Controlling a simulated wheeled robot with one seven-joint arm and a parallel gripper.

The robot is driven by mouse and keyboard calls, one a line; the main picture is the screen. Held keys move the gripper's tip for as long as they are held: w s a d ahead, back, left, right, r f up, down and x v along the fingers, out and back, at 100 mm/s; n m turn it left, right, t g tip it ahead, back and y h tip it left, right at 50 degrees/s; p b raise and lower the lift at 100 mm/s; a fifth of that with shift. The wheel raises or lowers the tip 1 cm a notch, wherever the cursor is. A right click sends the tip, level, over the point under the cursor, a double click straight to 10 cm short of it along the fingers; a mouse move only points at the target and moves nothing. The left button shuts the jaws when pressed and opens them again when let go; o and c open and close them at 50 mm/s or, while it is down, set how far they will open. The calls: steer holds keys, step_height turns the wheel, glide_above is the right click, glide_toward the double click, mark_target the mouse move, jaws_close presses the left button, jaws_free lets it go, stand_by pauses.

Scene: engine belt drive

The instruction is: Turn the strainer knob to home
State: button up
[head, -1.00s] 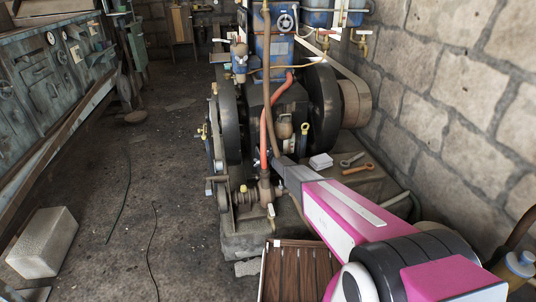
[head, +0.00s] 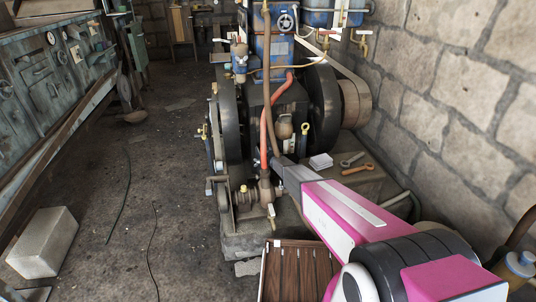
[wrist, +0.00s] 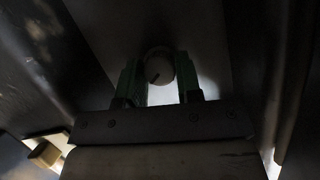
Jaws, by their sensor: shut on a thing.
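The pointer line slants toward the lower left of the picture. In the head view my arm reaches from the lower right to the engine. Its grey end (head: 288,172) is beside the red hose, above the brass and brown pipe fittings (head: 265,188). The knob and my fingertips cannot be made out in the head view.
The engine has large dark flywheels (head: 323,105) and a red hose (head: 264,125) close to my arm. Wrenches (head: 357,169) and a white stack (head: 321,161) lie right of my gripper. A stone wall (head: 480,90) bounds the right. The floor at left is mostly clear.

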stand_by(0.4)
steer(key=o, duration=0.9)
steer(key=shift+v, duration=3.75)
